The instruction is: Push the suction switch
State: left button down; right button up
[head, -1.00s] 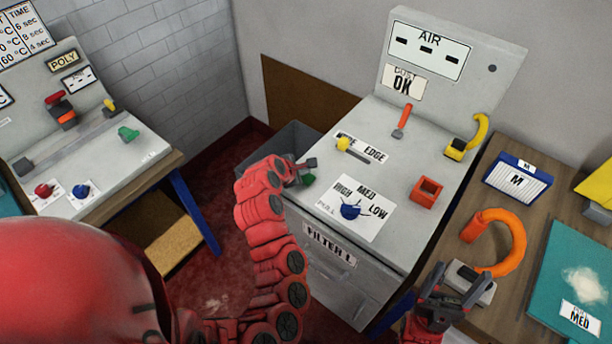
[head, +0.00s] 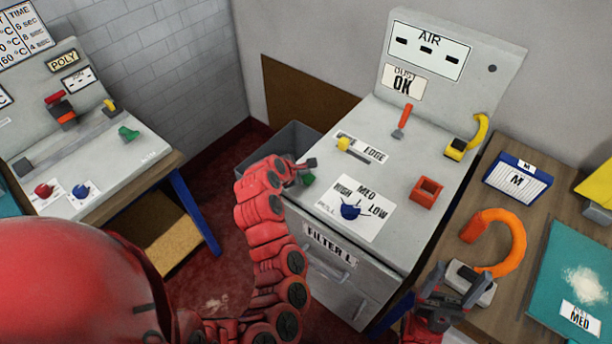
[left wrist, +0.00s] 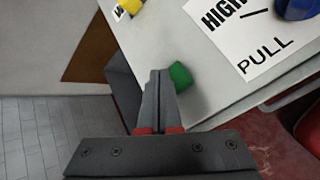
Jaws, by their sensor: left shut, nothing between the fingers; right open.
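A green switch (head: 306,180) sits at the left edge of the grey AIR machine's top (head: 385,150); no label on it is readable. My left gripper (head: 309,164) is shut and empty right at this switch, partly covering it. In the left wrist view the closed fingertips (left wrist: 160,74) are just left of the green switch (left wrist: 180,76); I cannot tell whether they touch it. My right gripper (head: 450,278) is open, low over the wooden bench, close to a grey block (head: 474,287); whether they touch is unclear.
A blue knob (head: 350,211), a yellow slider (head: 344,143), an orange lever (head: 403,118) and a red square holder (head: 425,190) stand on the machine top. An orange hose (head: 515,245) and a teal mat (head: 550,290) lie on the right bench. A dark bin (head: 290,142) stands behind the left arm.

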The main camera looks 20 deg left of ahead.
aim_at(304, 179)
dwell(0.4)
pick_arm(q)
jog(key=shift+f, duration=0.45)
jog(key=shift+f+b, duration=0.5)
jog(key=shift+b, duration=0.1)
dwell(0.5)
jog(key=shift+r, duration=0.1)
jog(key=shift+r+p, duration=0.65)
jog(key=shift+r, duration=0.2)
notch_tip(304, 179, up, 6)
jog(key=p, duration=0.4)
dwell(0.4)
